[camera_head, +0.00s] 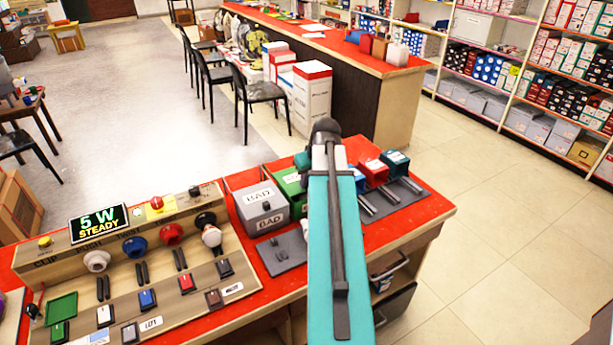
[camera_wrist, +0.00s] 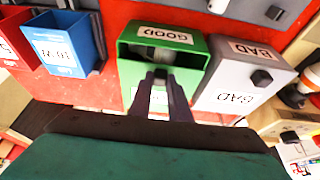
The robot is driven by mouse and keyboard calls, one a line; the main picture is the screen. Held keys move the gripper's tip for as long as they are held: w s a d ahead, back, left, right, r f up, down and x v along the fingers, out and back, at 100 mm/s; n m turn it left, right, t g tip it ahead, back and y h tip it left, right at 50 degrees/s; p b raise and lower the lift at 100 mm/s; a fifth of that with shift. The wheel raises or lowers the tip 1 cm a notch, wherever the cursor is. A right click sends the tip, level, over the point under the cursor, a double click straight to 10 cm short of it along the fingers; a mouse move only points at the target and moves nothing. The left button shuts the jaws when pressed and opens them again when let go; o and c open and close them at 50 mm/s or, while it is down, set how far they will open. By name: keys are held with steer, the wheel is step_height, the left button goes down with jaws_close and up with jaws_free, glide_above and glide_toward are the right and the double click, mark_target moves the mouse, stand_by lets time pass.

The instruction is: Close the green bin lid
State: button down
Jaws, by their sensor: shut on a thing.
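The green bin (camera_wrist: 190,84) stands on the red counter in the wrist view, its GOOD label on the lid (camera_wrist: 186,29) towards the back. A dark gap with a pale rounded thing inside shows in front of that label, so the lid does not look fully down. My gripper (camera_wrist: 163,82) is at the bin's front, its dark fingers closed about a small dark piece that looks like the lid's knob. The fingers hide part of the front label. In the head view, my arm covers most of the green bin (camera_head: 288,181).
The grey BAD bin (camera_wrist: 225,92) stands close beside the green one, its lid down. A blue bin (camera_wrist: 62,50) is on the other side. A wooden control panel (camera_head: 150,262) with buttons lies left on the counter. Open floor (camera_head: 500,235) is at the right.

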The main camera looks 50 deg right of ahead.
steer(key=shift+s+a, duration=0.2)
steer(key=shift+s, duration=0.6)
steer(key=shift+s+a, duration=0.2)
steer(key=shift+s, duration=0.6)
steer(key=c, duration=1.6)
jaws_free()
steer(key=shift+s, duration=0.1)
steer(key=shift+c, duration=0.2)
steer(key=shift+a+r, duration=0.1)
steer(key=shift+r, duration=0.05)
steer(key=b+v, duration=0.2)
steer(key=v, duration=1.1)
steer(key=shift+r, duration=0.25)
